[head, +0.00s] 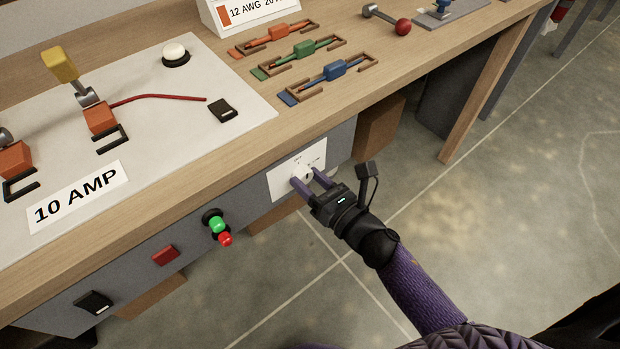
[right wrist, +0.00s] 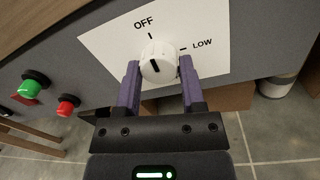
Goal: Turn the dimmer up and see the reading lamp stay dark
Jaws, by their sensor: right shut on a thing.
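The dimmer knob (right wrist: 158,62) is white with a black pointer mark, on a white plate (right wrist: 95,42) on the grey bench front. The plate reads OFF at the top and LOW at the right. The black mark shows on the knob's lower side. My right gripper (head: 308,182) is at the plate, its purple fingers on both sides of the knob and shut on it; it also shows in the right wrist view (right wrist: 158,75). In the head view the knob is mostly hidden by the fingers. I cannot make out a reading lamp. My left gripper is not in view.
Left of the plate are a green button (head: 215,222) and a red button (head: 225,239). A red switch (head: 166,255) and a black switch (head: 95,302) sit farther left. The wooden benchtop (head: 262,132) overhangs above. Open floor lies at the right.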

